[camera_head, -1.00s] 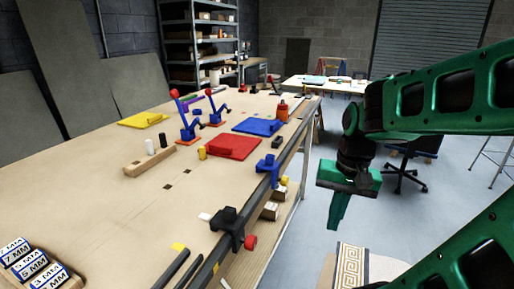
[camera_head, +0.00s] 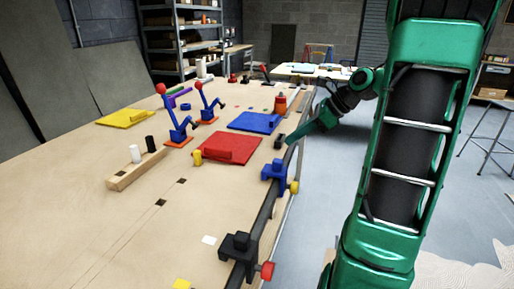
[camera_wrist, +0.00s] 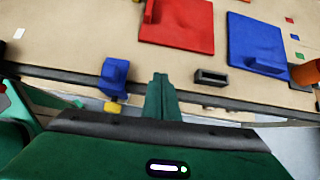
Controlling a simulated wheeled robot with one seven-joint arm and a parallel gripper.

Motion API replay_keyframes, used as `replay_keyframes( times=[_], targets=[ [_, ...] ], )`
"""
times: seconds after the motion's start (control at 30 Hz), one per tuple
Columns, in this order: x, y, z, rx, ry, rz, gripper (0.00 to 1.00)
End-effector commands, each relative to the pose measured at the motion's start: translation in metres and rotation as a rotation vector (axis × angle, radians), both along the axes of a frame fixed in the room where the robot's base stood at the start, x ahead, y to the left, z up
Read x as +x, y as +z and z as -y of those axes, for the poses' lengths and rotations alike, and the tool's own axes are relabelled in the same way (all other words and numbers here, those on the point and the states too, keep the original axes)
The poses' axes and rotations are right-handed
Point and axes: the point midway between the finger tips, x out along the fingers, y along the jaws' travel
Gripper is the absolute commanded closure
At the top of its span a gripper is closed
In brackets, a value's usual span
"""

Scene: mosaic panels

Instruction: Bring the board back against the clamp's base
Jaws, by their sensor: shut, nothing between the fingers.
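A flat red board (camera_head: 235,145) with a raised red block lies on the workbench; it also shows in the wrist view (camera_wrist: 185,35). A blue board (camera_head: 250,122) and a yellow board (camera_head: 122,117) lie farther back. Two blue toggle clamps with red knobs stand on orange bases, the nearer base (camera_head: 180,141) left of the red board and the farther base (camera_head: 207,120) behind it. I cannot tell which board and clamp are meant. My gripper (camera_head: 291,141) is shut and empty at the bench's right edge, apart from the boards; its fingers (camera_wrist: 161,82) point toward the bench.
A blue edge clamp (camera_head: 272,171) and a black edge clamp (camera_head: 240,248) sit on the bench's rail. A small dark block (camera_head: 279,141) lies close to my gripper. The near bench top is mostly clear.

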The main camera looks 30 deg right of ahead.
Motion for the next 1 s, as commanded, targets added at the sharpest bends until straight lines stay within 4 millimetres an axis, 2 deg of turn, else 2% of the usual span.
replay_keyframes(
  times=[0.13, 0.27, 0.73, 1.0],
  targets=[
    [0.003, -0.001, 0.003, 0.035, -0.03, -0.004, 1.0],
    [0.01, -0.011, 0.0, 0.037, -0.035, -0.004, 1.0],
    [0.055, -0.071, -0.033, 0.036, -0.04, -0.005, 1.0],
    [0.08, -0.069, -0.051, 0.032, -0.041, -0.003, 1.0]
  ],
)
